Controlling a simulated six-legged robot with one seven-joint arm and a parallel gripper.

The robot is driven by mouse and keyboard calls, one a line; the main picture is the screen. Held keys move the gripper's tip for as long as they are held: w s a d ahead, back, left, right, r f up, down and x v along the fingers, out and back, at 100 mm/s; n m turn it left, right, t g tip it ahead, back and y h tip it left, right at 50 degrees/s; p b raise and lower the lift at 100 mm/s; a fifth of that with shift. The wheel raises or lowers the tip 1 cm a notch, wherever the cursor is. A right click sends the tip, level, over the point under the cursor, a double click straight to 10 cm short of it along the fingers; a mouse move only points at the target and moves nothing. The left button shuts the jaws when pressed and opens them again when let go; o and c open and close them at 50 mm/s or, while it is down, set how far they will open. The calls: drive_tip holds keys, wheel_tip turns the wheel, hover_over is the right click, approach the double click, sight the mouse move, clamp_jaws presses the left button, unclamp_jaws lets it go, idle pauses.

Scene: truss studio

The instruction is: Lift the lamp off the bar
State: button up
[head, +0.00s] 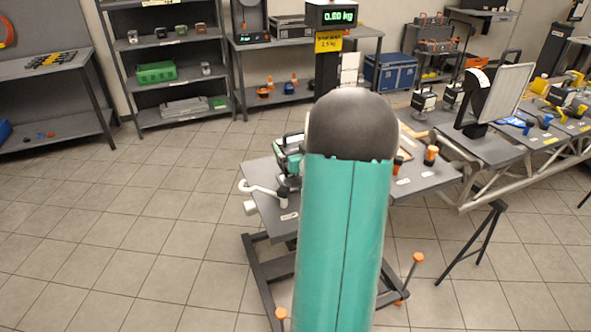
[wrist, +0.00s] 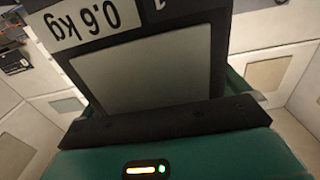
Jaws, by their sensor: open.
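In the wrist view a black, flat-faced body with a grey panel (wrist: 145,70) and an upside-down white "0.6 kg" label fills the upper middle; it is probably the lamp. My gripper (wrist: 165,122) shows as a teal housing with a small lit indicator and a dark crosspiece, close up against the panel's near edge. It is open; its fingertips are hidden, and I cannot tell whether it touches. In the head view my teal arm hides much of the work table, with a teal-and-black part (head: 289,155) beside it. I cannot make out the bar.
A grey work table (head: 265,175) carries a white bent tube (head: 262,189) and orange-topped items (head: 431,155). A black-backed light panel (head: 500,93) stands at right, near a pale truss (head: 525,172). Shelves (head: 175,62) line the back wall. The tiled floor at left is clear.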

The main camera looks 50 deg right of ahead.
drive_tip(key=c, duration=1.6)
drive_tip(key=shift+r, duration=0.15)
